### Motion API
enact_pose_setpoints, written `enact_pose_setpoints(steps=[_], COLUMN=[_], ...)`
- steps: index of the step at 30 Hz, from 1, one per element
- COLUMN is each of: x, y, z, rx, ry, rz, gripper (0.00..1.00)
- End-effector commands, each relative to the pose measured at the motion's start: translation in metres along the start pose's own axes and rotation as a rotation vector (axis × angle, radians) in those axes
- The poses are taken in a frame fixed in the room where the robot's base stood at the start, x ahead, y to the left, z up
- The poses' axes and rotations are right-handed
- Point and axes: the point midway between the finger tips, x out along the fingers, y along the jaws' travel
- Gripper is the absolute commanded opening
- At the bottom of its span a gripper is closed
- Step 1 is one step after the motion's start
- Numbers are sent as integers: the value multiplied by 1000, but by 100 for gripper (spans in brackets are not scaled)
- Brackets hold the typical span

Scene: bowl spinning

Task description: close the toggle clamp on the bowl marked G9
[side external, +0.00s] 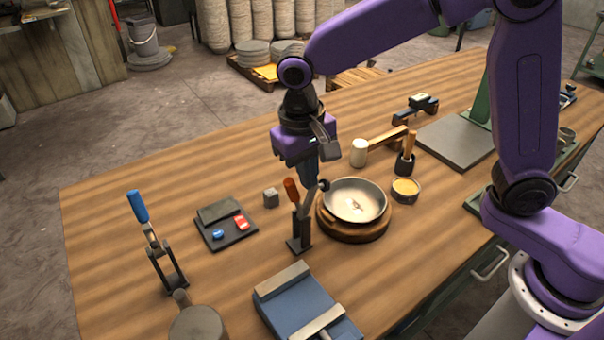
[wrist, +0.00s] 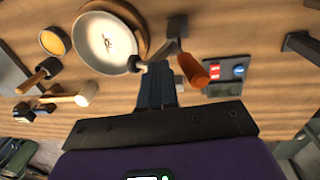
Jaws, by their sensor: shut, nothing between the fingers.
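A pale metal bowl (side external: 355,200) sits on a round wooden disc (side external: 345,231); a small dark mark shows inside, too small to read. Beside its left edge stands a toggle clamp (side external: 301,228) with an orange handle (side external: 291,190) standing near upright. Its arm slants up toward the bowl and ends in a dark tip (side external: 324,185), which looks raised off the rim. My gripper (side external: 313,178) points down, shut and empty, just behind the clamp. In the wrist view its fingers (wrist: 158,72) are between the dark tip (wrist: 134,64) and the orange handle (wrist: 192,72). Contact cannot be told.
A second clamp with a blue handle (side external: 138,207) stands at the left. A dark tray (side external: 226,228) with red and blue pieces and a grey cube (side external: 271,197) lie nearby. A mallet (side external: 360,152) and a yellow-filled cup (side external: 405,189) are beyond the bowl. A blue block (side external: 297,303) is in front.

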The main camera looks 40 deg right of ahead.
Motion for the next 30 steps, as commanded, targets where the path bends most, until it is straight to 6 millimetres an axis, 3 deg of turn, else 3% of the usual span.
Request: enact_pose_setpoints(steps=[6,18,30], x=[6,24,52], y=[23,51,73], z=[0,0,0], rx=[8,11,2], ry=[-2,-3,-3], rz=[-185,-486,-478], gripper=[0,0,0])
